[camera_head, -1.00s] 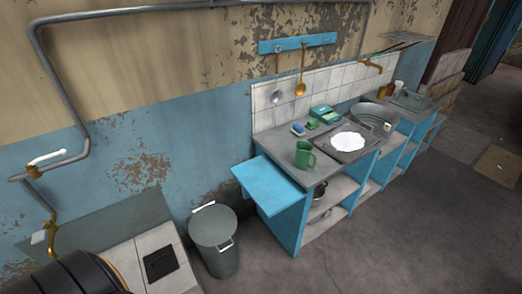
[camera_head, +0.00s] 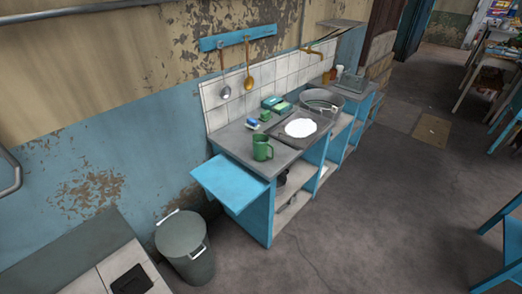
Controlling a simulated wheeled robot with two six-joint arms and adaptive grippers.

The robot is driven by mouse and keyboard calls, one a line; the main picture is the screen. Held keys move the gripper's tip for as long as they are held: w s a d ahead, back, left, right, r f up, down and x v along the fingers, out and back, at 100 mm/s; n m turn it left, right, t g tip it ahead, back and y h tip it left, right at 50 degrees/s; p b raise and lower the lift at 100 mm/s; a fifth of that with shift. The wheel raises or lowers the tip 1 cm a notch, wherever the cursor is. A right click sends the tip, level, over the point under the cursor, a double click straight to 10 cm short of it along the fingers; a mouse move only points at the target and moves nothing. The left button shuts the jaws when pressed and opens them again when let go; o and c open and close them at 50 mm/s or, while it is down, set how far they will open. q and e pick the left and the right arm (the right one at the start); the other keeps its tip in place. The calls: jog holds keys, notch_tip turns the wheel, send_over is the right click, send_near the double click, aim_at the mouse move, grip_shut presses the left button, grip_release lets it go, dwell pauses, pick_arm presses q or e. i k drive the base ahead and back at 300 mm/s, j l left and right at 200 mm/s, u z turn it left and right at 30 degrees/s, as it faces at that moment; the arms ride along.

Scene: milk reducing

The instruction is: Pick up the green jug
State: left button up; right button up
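The green jug (camera_head: 261,149) stands upright on the near end of the grey counter (camera_head: 235,139). Its handle points to the right. It is close to the blue fold-out shelf (camera_head: 229,183) and left of a sink tray holding a white plate (camera_head: 300,128). Neither of my grippers is in view, and nothing touches the jug from my side.
A grey lidded bin (camera_head: 184,246) stands on the floor before the shelf. A ladle (camera_head: 225,90) and a golden spoon (camera_head: 249,80) hang above the counter. Blue chairs (camera_head: 500,240) stand at the right. The floor (camera_head: 370,215) between is clear.

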aim_at(261, 145)
jog(key=i+j+u, duration=0.2)
jog(key=j+u, duration=0.2)
jog(key=i+j+u, duration=0.2)
jog(key=u, duration=0.2)
